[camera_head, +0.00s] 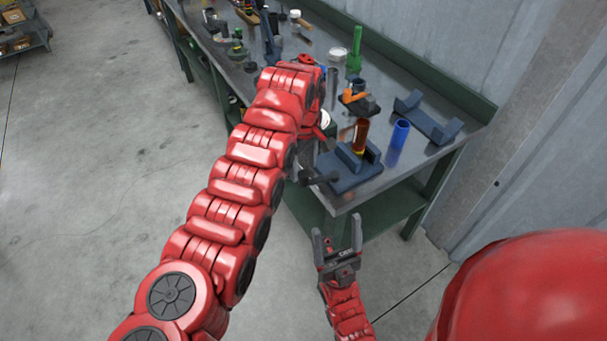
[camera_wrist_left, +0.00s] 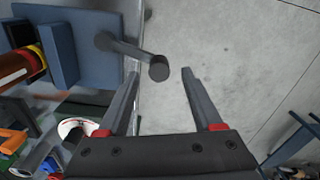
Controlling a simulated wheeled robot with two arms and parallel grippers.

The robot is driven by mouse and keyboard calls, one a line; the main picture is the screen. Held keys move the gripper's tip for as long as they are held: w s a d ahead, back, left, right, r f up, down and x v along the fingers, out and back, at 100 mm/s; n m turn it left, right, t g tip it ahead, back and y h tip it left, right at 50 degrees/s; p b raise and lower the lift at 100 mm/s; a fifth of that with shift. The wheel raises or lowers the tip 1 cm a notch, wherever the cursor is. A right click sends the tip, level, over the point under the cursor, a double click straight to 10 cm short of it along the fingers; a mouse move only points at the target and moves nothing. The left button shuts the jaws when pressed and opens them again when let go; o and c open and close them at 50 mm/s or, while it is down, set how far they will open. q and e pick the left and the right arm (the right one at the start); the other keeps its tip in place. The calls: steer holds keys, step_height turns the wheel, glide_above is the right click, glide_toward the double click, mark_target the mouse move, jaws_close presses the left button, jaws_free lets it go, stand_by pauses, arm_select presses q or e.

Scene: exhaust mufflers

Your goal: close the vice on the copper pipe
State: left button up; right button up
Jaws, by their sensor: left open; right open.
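The blue vice (camera_head: 352,178) stands at the near corner of the workbench; it also shows at upper left in the left wrist view (camera_wrist_left: 95,65). The copper pipe (camera_head: 361,132) stands upright at the vice jaws, with a yellow band low on it; it also shows in the left wrist view (camera_wrist_left: 14,68). I cannot tell whether the jaws touch it. The dark vice handle (camera_wrist_left: 130,48) sticks out past the bench edge. My left gripper (camera_wrist_left: 160,73) is open, and the handle's round end appears between its fingertips; contact is unclear. My right gripper (camera_head: 338,238) is open and empty, below the bench corner.
A blue cylinder (camera_head: 399,134) stands right of the vice. A blue bracket-like piece (camera_head: 428,119) lies behind it. An orange and black tool (camera_head: 356,97), a green bottle-like item (camera_head: 354,55) and several tools crowd the bench. The grey floor (camera_head: 90,160) at left is clear.

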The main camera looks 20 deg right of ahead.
arm_select(q)
step_height(320, 180, up, 5)
steer(key=shift+f+b, duration=0.1)
steer(key=shift+b, duration=0.4)
step_height(320, 180, up, 9)
steer(key=p, duration=0.8)
steer(key=shift+f, duration=0.1)
